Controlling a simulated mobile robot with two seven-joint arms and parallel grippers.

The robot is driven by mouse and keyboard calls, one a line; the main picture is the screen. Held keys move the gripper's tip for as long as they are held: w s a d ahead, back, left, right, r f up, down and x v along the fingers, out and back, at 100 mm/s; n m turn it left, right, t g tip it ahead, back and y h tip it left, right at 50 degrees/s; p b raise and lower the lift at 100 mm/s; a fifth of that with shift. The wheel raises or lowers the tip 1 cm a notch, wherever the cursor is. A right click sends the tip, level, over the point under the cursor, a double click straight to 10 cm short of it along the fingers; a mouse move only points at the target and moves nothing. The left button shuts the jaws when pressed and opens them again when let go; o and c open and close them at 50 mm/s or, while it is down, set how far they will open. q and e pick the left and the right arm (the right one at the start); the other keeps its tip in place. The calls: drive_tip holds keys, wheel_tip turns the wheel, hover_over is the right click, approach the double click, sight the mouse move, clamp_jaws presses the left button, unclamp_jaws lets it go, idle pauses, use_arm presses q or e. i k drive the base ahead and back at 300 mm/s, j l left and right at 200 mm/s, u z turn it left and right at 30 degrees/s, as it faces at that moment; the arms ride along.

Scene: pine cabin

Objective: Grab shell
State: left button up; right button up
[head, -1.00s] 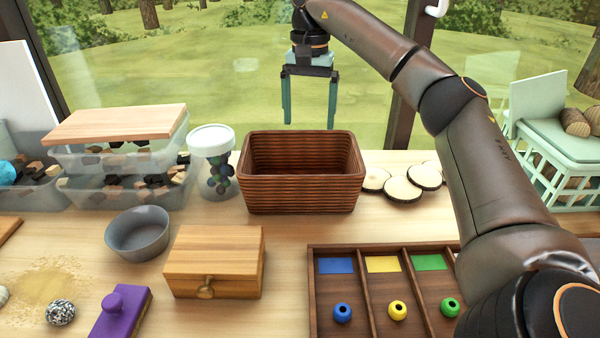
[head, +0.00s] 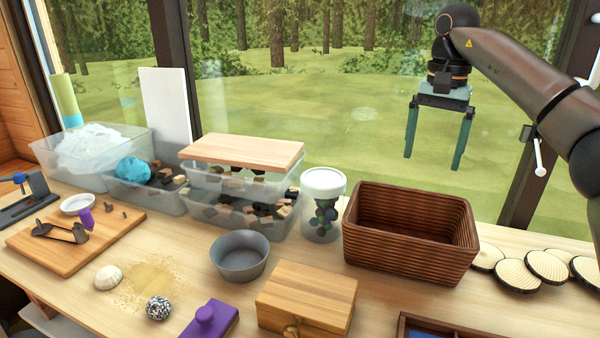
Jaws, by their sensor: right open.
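The shell (head: 108,277) is a small cream-white, ridged dome. It lies on the table at the lower left of the head view, just left of a patch of scattered sand (head: 150,283). My right gripper (head: 434,162) is open and empty, pointing down, high at the upper right above and behind the wicker basket (head: 410,262). It is far from the shell. My left gripper is not in view.
Clear bins (head: 240,205) line the back.

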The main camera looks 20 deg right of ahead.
sight(108, 276)
drive_tip(key=k+j, duration=0.75)
drive_tip(key=j, duration=0.2)
